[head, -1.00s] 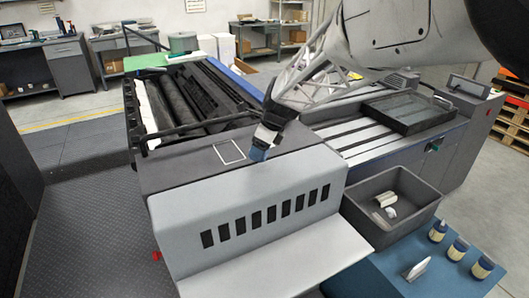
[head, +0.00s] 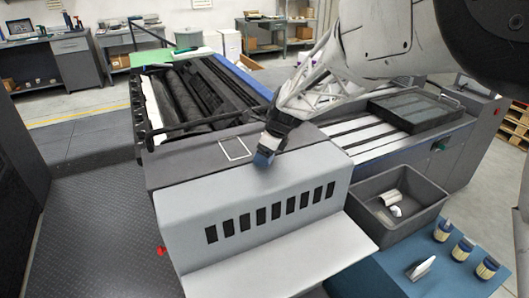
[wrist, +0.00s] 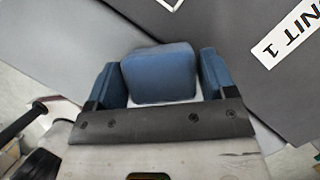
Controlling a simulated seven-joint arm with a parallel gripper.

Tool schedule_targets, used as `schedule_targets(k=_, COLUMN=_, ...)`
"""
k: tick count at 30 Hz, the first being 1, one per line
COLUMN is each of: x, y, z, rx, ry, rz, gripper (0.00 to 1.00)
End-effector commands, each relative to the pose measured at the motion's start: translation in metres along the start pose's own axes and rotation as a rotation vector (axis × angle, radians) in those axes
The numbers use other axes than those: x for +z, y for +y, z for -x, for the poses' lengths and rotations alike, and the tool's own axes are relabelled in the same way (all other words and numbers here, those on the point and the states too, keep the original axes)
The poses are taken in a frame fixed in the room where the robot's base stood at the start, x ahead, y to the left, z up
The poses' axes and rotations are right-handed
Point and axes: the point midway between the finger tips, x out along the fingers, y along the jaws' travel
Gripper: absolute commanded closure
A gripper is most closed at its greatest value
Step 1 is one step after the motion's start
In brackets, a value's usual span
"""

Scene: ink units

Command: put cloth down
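My gripper (wrist: 163,85) is shut on a folded blue cloth (wrist: 160,72), which sits between its two dark blue fingers. In the head view, my gripper (head: 267,152) points down at the top of the grey machine housing (head: 190,168), near its front edge. The cloth shows there only as a small blue patch (head: 262,159) at the tip. I cannot tell whether it touches the housing. A white square outline (head: 236,148) lies on the housing top, just left of my gripper.
A grey tub (head: 365,203) with white items stands at right. Black rollers (head: 200,95) lie behind the housing. A tray (head: 415,108) sits at right. A label (wrist: 287,43) shows in the wrist view.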

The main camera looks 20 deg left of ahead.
Motion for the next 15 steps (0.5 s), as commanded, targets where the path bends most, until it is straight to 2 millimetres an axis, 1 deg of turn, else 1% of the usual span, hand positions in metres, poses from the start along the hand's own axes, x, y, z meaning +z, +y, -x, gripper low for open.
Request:
schedule_targets(k=1, x=0.0002, y=0.0000, z=0.0003, rx=0.000, ry=0.000, rz=0.000, gripper=0.15)
schedule_targets(k=3, x=0.0002, y=-0.0001, z=0.0003, rx=0.000, ry=0.000, rz=0.000, gripper=0.06)
schedule_targets(k=15, x=0.0011, y=-0.0003, z=0.0035, rx=-0.001, ry=0.000, rz=0.001, gripper=0.06)
